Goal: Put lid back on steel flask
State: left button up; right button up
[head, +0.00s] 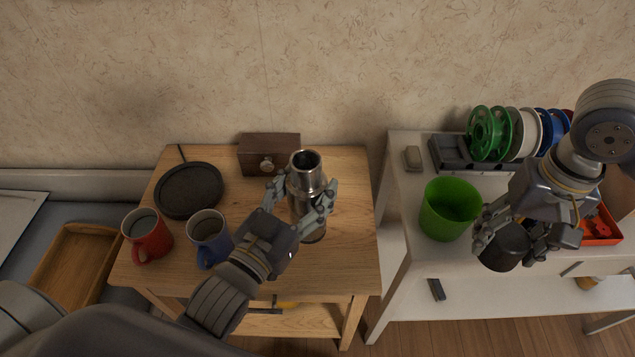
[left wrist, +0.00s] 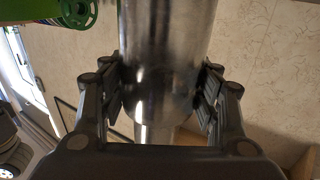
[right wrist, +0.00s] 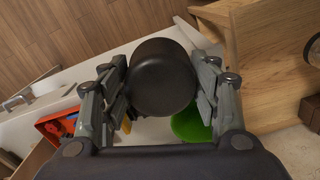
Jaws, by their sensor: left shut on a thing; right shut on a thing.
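The steel flask (head: 307,175) stands upright on the wooden table, its open mouth facing up. My left gripper (head: 304,200) is shut around the flask's body; the flask (left wrist: 165,60) also fills the middle of the left wrist view between the fingers. A black cylindrical lid (head: 504,247) is held in my right gripper (head: 508,232), over the front of the white table, well to the right of the flask. In the right wrist view the dark lid (right wrist: 162,78) sits between both fingers.
The wooden table (head: 345,240) also holds a red mug (head: 147,236), a blue mug (head: 208,238), a black round pan (head: 190,190) and a wooden box (head: 268,153). A green bin (head: 449,209) and several spools (head: 500,133) stand on the white table (head: 405,205).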

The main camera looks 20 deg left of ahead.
pick_arm(q)
jog(key=w+a+f+p, duration=0.1)
jog(key=w+a, duration=0.2)
jog(key=w, duration=1.2)
jog(key=shift+w+a, duration=0.15)
jog(key=shift+w, duration=0.2)
jog(key=shift+f, duration=0.15)
jog(key=shift+f, duration=1.75)
jog(key=o, duration=1.6)
jog(key=shift+f, duration=0.25)
jog(key=shift+c, duration=0.2)
